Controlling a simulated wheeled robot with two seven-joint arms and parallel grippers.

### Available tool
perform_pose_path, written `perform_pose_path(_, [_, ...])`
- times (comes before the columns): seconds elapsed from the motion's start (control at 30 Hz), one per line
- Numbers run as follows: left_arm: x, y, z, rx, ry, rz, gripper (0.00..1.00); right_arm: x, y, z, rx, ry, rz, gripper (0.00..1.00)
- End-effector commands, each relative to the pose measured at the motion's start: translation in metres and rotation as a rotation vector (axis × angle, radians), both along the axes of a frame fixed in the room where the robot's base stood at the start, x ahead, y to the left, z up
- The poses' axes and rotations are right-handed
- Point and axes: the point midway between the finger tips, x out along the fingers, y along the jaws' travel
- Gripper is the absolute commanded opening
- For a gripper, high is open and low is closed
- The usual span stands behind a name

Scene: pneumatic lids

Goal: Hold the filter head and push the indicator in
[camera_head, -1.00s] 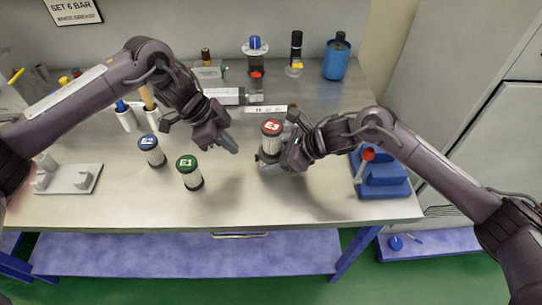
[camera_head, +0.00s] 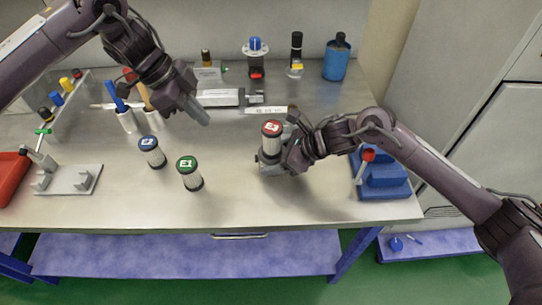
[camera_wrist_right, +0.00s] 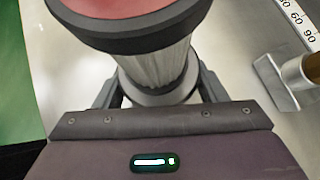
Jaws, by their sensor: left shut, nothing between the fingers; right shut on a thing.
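A red-capped canister (camera_head: 271,138), marked E3, stands upright near the middle of the bench with grey parts around its foot. My right gripper (camera_head: 285,162) is shut on it low down from the right. The right wrist view shows its red cap (camera_wrist_right: 120,8) and ribbed pale body (camera_wrist_right: 158,68) between my fingers (camera_wrist_right: 158,100); the exact contact is partly hidden. My left gripper (camera_head: 203,116) is shut and empty, raised above the bench left of the canister. I cannot pick out an indicator or tell which part is the filter head.
Blue-capped (camera_head: 152,151) and green-capped (camera_head: 189,173) canisters stand to the left. A grey bracket plate (camera_head: 70,180) and red tray (camera_head: 12,178) are at far left. A blue block with a red-knobbed lever (camera_head: 382,178) is at right. Several fittings and a blue bottle (camera_head: 337,58) line the back.

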Motion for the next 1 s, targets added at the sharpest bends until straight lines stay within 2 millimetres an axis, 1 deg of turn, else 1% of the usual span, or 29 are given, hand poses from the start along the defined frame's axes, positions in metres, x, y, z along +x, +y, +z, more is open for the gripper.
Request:
perform_pose_path(0.03, [0.000,0.001,0.003,0.000,-0.001,0.000,0.00,-0.001,-0.002,-0.004,-0.007,0.006,-0.001,0.42])
perform_pose_path(0.33, [0.000,0.002,0.004,0.000,0.001,0.000,0.00,-0.001,-0.002,-0.004,-0.008,0.005,-0.001,0.42])
perform_pose_path(0.37, [0.000,0.002,0.004,0.000,0.001,0.000,0.00,-0.001,-0.002,-0.004,-0.007,0.006,-0.001,0.68])
perform_pose_path(0.53, [0.000,0.002,0.004,0.000,0.001,0.000,0.00,-0.001,-0.001,-0.003,-0.004,0.003,-0.001,0.90])
perform_pose_path(0.83, [0.000,0.002,0.004,0.000,0.001,0.000,0.00,0.000,-0.001,0.000,-0.002,0.001,0.000,0.91])
perform_pose_path(0.97, [0.000,0.002,0.004,0.000,0.001,0.000,0.00,-0.003,-0.010,0.008,-0.003,-0.001,-0.001,0.91])
perform_pose_path(1.0, [0.000,0.002,0.004,0.000,0.001,0.000,0.00,-0.004,-0.015,0.013,-0.004,-0.002,-0.002,0.91])
